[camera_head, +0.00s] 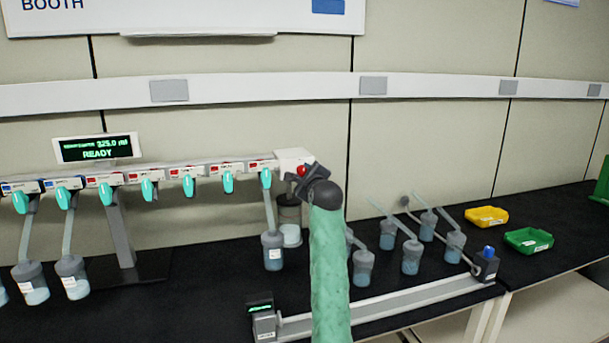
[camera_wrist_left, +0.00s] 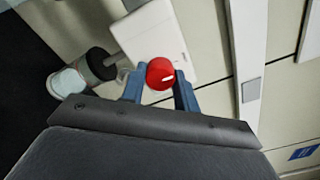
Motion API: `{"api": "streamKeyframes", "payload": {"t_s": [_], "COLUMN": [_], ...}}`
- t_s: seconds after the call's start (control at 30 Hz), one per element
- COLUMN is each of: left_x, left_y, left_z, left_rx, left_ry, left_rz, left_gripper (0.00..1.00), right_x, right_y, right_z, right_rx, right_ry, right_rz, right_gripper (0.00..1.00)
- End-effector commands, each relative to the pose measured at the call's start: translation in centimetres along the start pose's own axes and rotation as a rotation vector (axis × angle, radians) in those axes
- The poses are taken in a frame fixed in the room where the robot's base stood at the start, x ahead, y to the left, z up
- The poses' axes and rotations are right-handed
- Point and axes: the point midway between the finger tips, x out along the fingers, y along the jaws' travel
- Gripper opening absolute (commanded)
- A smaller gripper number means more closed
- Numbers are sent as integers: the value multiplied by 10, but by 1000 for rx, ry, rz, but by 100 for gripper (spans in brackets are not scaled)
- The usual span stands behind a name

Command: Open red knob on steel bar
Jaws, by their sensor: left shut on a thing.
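The red knob (camera_wrist_left: 161,73) sits between the two blue-grey fingers of my left gripper (camera_wrist_left: 158,88) in the left wrist view, with the fingers closed against its sides. In the head view a bit of the red knob (camera_head: 301,170) shows at the white end block (camera_head: 294,157) of the steel bar (camera_head: 150,170). My left gripper (camera_head: 307,176) is at the right end of that bar, and its dark wrist and green-sleeved arm hide part of the area below. My right gripper is in neither view.
Several teal valve handles (camera_head: 189,186) and flasks (camera_head: 272,250) hang along the bar. A lit display (camera_head: 97,148) stands above it. More flasks stand right of my arm, near a low rail (camera_head: 400,303). Yellow (camera_head: 486,216) and green (camera_head: 529,240) bins are at the right.

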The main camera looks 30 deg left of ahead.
Motion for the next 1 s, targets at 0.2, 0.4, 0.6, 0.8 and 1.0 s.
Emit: {"api": "streamKeyframes", "payload": {"t_s": [0.2, 0.4, 0.6, 0.8, 1.0], "left_x": [0, 0, 0, 0, 0], "left_y": [1, 2, 0, 0, 0], "left_z": [-1, -1, 0, 1, 1], "left_rx": [161, 349, 539, 731, 921], "left_ry": [0, 1, 0, 1, 1], "left_rz": [0, 2, 1, 2, 1], "left_gripper": [8, 8, 8, 8, 8], "right_x": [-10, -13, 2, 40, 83], "right_y": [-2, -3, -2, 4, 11], "right_z": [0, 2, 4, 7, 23], "right_rx": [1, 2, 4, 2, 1], "right_ry": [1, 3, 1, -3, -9], "right_rz": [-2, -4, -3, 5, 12], "right_gripper": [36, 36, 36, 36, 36]}}
